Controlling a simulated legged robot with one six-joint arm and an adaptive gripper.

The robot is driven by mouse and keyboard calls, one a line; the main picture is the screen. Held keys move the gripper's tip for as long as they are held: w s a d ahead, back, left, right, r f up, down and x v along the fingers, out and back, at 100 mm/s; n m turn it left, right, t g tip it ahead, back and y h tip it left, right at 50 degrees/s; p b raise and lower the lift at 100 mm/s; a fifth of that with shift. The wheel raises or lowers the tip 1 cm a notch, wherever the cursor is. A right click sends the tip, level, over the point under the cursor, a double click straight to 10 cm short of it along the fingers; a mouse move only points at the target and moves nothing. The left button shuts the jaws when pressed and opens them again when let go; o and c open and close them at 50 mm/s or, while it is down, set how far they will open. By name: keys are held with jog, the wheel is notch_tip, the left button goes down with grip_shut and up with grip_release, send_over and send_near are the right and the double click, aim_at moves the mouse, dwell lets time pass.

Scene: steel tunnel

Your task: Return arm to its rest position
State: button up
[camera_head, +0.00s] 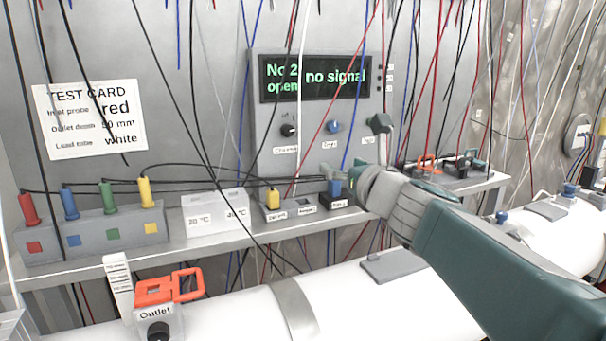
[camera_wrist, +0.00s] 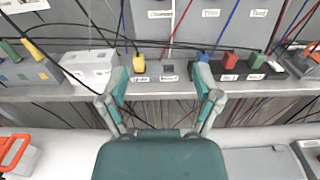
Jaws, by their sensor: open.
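My gripper (camera_head: 356,150) reaches in from the lower right in the head view, in front of the shelf and below the display. In the wrist view its two fingers (camera_wrist: 159,82) are spread wide with nothing held between them. A small grey box with a yellow plug (camera_wrist: 138,63) shows beyond the gap, nearer the left finger. My arm crosses above the white pipe (camera_head: 345,285) and hides part of the shelf.
The shelf (camera_head: 205,246) holds a block with several coloured plugs (camera_head: 95,232) and a white box (camera_head: 213,210). An orange-handled outlet valve (camera_head: 168,292) stands at the lower left. The display (camera_head: 315,77) reads "no signal". Many wires hang in front of the wall.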

jog(key=s+a+f+n+g, duration=0.2)
jog(key=s+f+n+g, duration=0.4)
jog(key=s+f+n, duration=0.95)
jog(key=s+d+f+n+g+h, duration=0.5)
jog(key=s+d+f+n+h, duration=0.2)
jog(key=n, duration=0.9)
jog(key=s+d+f, duration=0.2)
jog(key=s+d, duration=0.1)
jog(key=s, duration=0.1)
jog(key=shift+s+f, duration=0.2)
jog(key=shift+f, duration=0.05)
jog(key=shift+a, duration=0.1)
dwell(0.9)
